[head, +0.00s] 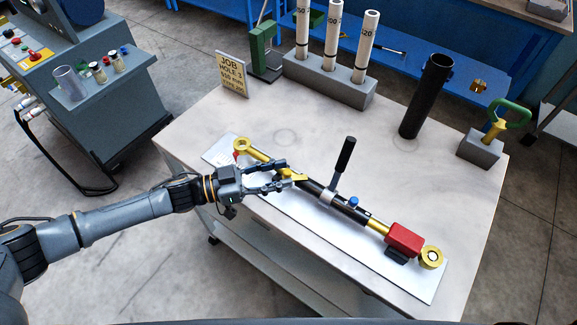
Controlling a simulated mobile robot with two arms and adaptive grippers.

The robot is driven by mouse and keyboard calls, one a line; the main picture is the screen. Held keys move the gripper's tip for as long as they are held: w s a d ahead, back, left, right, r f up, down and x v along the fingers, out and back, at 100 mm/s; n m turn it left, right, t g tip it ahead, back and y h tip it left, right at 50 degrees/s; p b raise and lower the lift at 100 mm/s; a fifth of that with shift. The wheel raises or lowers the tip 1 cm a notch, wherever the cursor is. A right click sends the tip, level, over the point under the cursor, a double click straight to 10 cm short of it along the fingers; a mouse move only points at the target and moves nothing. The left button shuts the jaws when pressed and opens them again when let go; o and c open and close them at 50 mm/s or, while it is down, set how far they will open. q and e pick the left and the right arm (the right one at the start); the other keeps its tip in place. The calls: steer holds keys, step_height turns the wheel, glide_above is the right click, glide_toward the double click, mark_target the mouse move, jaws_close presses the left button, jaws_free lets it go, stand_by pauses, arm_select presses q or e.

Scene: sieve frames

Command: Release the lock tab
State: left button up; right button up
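A long tool with a black tube (322,194) and brass-coloured ends lies across a white board on the table. A yellow tab (298,176) sticks out near the upper left end of the black tube; I take it for the lock tab. My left gripper (285,175) comes in from the left, beside this tab. Its two fingers look spread apart, with the tips close to the tab. Whether they touch it I cannot tell. The gripper partly hides the rod left of the tube. My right gripper is not in view.
A black-handled lever (343,156) stands up from the tube. A red block (403,240) sits near its right end. Behind are a grey rack (330,84) of white tubes, a black cylinder (427,95), a sign (232,74) and a green-handled gauge (511,113). The front left tabletop is clear.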

mark_target(295, 175)
arm_select(q)
steer(key=shift+x, duration=1)
steer(key=shift+w+d, duration=0.1)
steer(key=shift+d, duration=0.15)
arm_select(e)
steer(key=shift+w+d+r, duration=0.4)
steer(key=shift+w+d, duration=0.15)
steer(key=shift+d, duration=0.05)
arm_select(q)
steer(key=shift+c, duration=0.6)
jaws_close()
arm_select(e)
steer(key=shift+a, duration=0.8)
arm_select(q)
steer(key=shift+p, duration=0.3)
